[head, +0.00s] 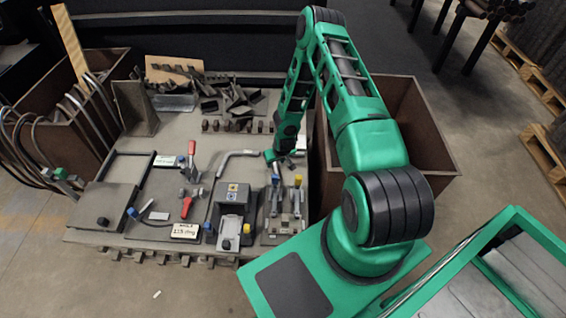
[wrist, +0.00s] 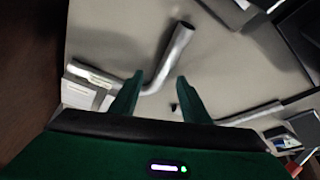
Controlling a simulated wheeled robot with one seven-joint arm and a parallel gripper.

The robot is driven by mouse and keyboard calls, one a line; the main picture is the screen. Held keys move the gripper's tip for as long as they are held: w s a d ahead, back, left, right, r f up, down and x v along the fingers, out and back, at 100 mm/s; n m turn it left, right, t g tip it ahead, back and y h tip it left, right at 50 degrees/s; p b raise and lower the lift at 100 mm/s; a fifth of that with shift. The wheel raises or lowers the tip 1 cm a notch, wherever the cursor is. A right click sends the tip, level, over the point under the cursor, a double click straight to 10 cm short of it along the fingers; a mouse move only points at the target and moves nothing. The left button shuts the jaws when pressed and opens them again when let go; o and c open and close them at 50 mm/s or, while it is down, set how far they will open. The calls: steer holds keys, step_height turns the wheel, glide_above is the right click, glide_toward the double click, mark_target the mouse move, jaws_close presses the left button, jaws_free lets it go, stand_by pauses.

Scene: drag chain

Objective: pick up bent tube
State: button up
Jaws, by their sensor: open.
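In the wrist view the bent tube (wrist: 172,55) has one arm running up and right, with an open end at the top. Its bend lies between my fingers, and another arm appears to run left behind the left finger. My gripper (wrist: 160,98) is open, with one green finger on each side of the bend. It also shows in the head view (head: 272,156), pointing down. I cannot tell whether the fingers touch the tube.
The workbench (head: 172,152) holds red-handled clamps (head: 187,206) and a grey device (head: 232,212) near the front. Metal offcuts (head: 235,102) lie at the back. Brown bins stand left and right (head: 437,172). Another grey rod (wrist: 250,114) lies to the right in the wrist view.

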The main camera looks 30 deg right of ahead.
steer(key=shift+w+f, duration=0.15)
steer(key=shift+f, duration=0.25)
jaws_close()
steer(key=shift+r, duration=0.2)
